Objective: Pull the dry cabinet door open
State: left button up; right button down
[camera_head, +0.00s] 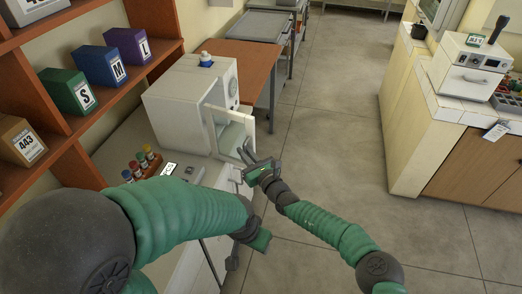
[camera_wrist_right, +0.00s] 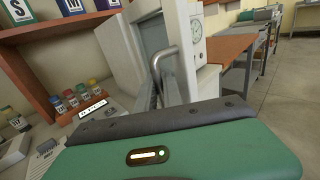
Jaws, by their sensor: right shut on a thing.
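The dry cabinet (camera_head: 185,105) is a white box on the left counter, with a round dial on its front. Its door (camera_head: 238,123) stands partly open, swung out towards the right gripper. My right gripper (camera_head: 246,155) is at the door's outer edge. In the right wrist view the gripper's fingers (camera_wrist_right: 167,92) are shut around the silver, bent door handle (camera_wrist_right: 165,58), and the grey opening of the cabinet (camera_wrist_right: 152,38) shows behind. My left gripper (camera_head: 262,241) hangs low beside the counter front, away from the door; its jaws are not clear.
Several coloured-cap vials (camera_head: 142,164) and a small label stand on the counter left of the door. A blue-capped item (camera_head: 206,59) sits on the cabinet. A shelf with boxes (camera_head: 98,66) is at the left. The floor (camera_head: 330,140) to the right is clear.

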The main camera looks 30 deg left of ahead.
jog(key=shift+r, duration=0.15)
jog(key=c, duration=1.7)
grip_release()
jog(key=shift+a, duration=0.1)
jog(key=shift+c, duration=0.2)
jog(key=shift+o, duration=1.2)
jog(key=shift+a, duration=0.15)
jog(key=p+v, duration=0.2)
jog(key=v, duration=1.4)
jog(key=shift+s+d, duration=0.3)
